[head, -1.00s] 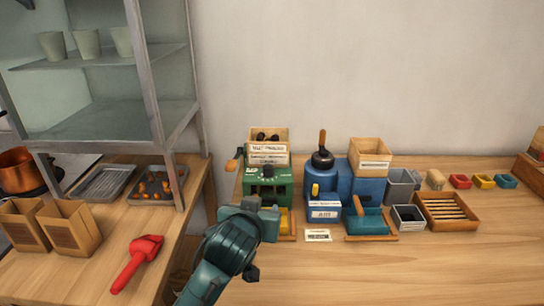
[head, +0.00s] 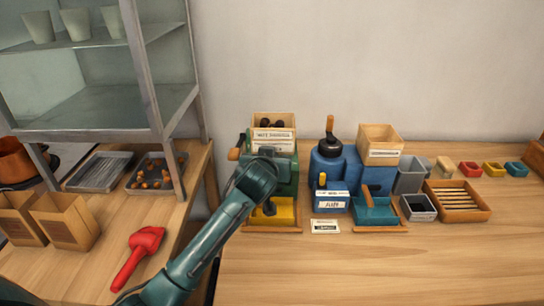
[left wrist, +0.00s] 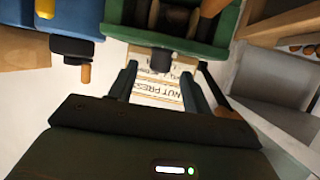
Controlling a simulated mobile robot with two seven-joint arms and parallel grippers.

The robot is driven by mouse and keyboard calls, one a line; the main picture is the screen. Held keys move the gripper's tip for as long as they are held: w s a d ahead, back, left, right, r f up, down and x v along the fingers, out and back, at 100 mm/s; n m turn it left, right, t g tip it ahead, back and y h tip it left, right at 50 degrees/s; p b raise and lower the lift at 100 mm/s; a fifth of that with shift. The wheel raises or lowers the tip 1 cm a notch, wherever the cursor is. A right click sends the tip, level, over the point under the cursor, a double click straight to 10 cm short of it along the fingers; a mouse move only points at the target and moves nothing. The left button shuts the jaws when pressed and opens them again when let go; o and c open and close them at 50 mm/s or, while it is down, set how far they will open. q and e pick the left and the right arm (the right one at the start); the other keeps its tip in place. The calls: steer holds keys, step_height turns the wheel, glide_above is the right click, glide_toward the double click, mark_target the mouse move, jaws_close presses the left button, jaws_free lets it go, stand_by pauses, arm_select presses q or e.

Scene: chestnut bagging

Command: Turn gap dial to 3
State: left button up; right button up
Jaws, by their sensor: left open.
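The green nut press (head: 285,176) stands on the table, partly behind my left arm in the head view. In the left wrist view the green press (left wrist: 220,40) is at the top, with a short dark round knob (left wrist: 162,60) below its edge. I cannot tell for sure whether the knob is the gap dial, and no number on it is readable. My left gripper (left wrist: 159,73) is open, its fingers on either side of the knob, with nothing held. An upside-down label reading "NUT PRESS" (left wrist: 160,92) shows between the fingers. My right gripper is not in view.
A yellow tray (head: 284,213) sits at the press's base. The blue machine (head: 335,165) with a wooden box stands close on its right. A red scoop (head: 138,256) and paper bags (head: 65,222) are on the left table. The front of the right table is clear.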

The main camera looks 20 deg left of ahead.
arm_select(q)
steer(key=shift+x, duration=1.3)
steer(key=c, duration=1)
steer(key=shift+o, duration=0.2)
